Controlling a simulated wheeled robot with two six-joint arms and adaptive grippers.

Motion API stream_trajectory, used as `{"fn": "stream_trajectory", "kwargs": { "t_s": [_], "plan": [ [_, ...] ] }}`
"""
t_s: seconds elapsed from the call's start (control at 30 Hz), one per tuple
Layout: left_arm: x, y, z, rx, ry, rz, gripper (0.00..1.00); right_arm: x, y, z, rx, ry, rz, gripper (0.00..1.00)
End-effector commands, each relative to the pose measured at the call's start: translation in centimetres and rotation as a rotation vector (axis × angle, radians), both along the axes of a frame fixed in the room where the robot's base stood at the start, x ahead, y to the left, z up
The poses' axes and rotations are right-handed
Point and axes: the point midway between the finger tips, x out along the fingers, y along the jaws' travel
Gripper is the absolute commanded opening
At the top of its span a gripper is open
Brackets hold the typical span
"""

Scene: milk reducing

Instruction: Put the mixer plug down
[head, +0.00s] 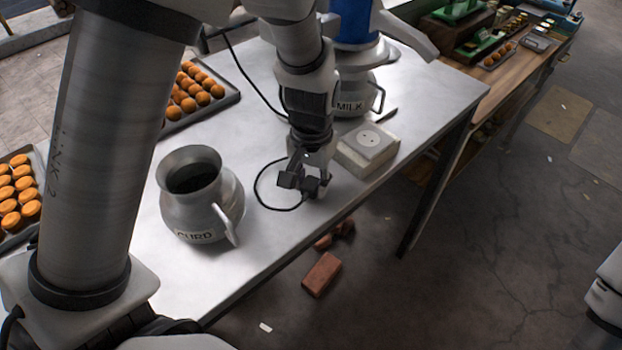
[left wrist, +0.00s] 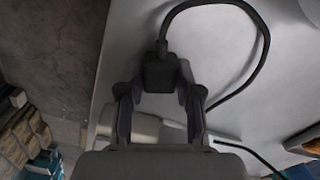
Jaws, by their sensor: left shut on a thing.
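The mixer plug (left wrist: 160,73) is a dark block between the fingers of my left gripper (left wrist: 160,100) in the left wrist view. My left gripper is shut on it, and the black cord (left wrist: 255,20) runs from its far end in a loop. In the head view my left gripper (head: 305,182) points down low over the metal table, close to its front edge, and largely hides the plug. The pale socket box (head: 350,163) is just right of the gripper, apart from it, with a round outlet on top. My right gripper is not in view.
The metal table (head: 290,235) has a CURD pot (head: 202,207) left of the gripper and a MILK jug (head: 352,104) behind the socket box. Trays of orange pieces (head: 200,92) lie at the left. Bricks (head: 322,274) lie on the floor past the front edge.

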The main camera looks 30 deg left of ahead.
Motion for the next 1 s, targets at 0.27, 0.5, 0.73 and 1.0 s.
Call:
{"fn": "stream_trajectory", "kwargs": {
  "t_s": [0.27,0.5,0.73,1.0],
  "plan": [
    [0.0,0.0,-0.7,0.000,0.001,0.000,0.00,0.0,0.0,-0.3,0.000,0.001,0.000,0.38],
    [0.0,0.0,-0.7,0.000,0.000,0.000,0.59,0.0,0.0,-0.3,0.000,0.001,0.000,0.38],
    [0.0,0.0,-0.1,0.000,-0.001,-0.001,0.59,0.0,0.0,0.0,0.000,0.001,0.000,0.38],
    [0.2,0.0,5.3,-0.002,-0.008,-0.001,0.59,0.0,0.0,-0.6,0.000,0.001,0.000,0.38]
  ]
}}
